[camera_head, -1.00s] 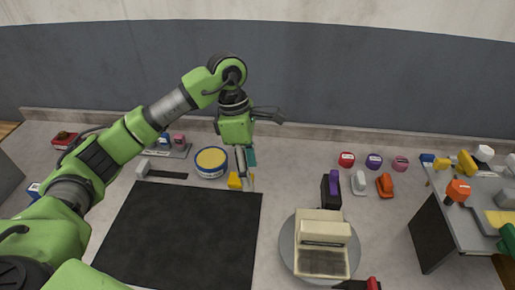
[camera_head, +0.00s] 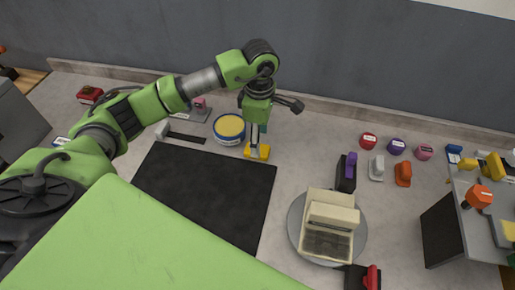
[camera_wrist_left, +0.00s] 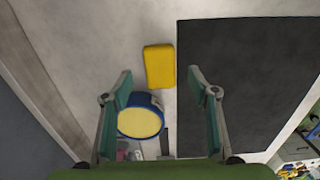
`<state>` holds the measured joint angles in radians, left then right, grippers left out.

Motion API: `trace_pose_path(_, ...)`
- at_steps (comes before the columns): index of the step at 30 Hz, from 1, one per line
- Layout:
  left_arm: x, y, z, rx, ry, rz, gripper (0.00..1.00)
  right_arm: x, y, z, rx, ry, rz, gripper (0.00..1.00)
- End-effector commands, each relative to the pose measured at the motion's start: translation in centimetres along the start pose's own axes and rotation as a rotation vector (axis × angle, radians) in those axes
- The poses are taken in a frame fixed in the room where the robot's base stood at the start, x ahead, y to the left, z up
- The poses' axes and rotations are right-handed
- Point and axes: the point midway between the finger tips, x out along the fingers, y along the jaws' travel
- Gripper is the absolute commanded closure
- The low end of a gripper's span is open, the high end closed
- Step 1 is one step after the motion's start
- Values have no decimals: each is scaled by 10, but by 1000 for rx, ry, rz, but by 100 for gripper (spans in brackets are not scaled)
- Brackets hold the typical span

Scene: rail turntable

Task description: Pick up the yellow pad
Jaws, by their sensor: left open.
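The yellow pad (camera_head: 263,155) lies on the grey table just behind the black mat (camera_head: 206,190), near its back right corner. My left gripper (camera_head: 256,140) points down over it and partly hides it in the head view. In the left wrist view the yellow pad (camera_wrist_left: 159,66) shows whole, beside the mat's edge. The left gripper's fingers (camera_wrist_left: 160,82) are spread wide, with nothing between them, and the pad shows in line with the gap. I cannot tell the exact height above the pad. My right gripper is not in view.
A round blue-rimmed tin with a yellow top (camera_head: 229,127) stands close left of the pad. A cream machine (camera_head: 330,225) sits on a round grey plate to the right. Several small coloured items line the back right. A side stand (camera_head: 445,228) is at far right.

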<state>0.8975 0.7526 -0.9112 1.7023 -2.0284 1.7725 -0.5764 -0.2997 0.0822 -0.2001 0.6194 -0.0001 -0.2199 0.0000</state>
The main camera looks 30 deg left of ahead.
Motion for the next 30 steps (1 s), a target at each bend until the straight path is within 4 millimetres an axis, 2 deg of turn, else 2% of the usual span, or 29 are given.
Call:
trace_pose_path(4, 18, -1, -6, -2, 2, -6, 46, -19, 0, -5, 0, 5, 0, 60)
trace_pose_path(9, 40, 0, -5, 0, 0, -3, 46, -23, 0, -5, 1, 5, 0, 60)
trace_pose_path(17, 45, 1, -6, 0, 1, 0, 46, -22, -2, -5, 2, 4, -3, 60)
trace_pose_path(18, 45, 1, -6, 0, 1, 0, 51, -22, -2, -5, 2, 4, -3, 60)
trace_pose_path(22, 44, 1, -6, 0, 1, 0, 84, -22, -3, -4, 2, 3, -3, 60)
trace_pose_path(30, 44, 1, -6, 0, 0, 0, 84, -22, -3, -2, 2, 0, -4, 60)
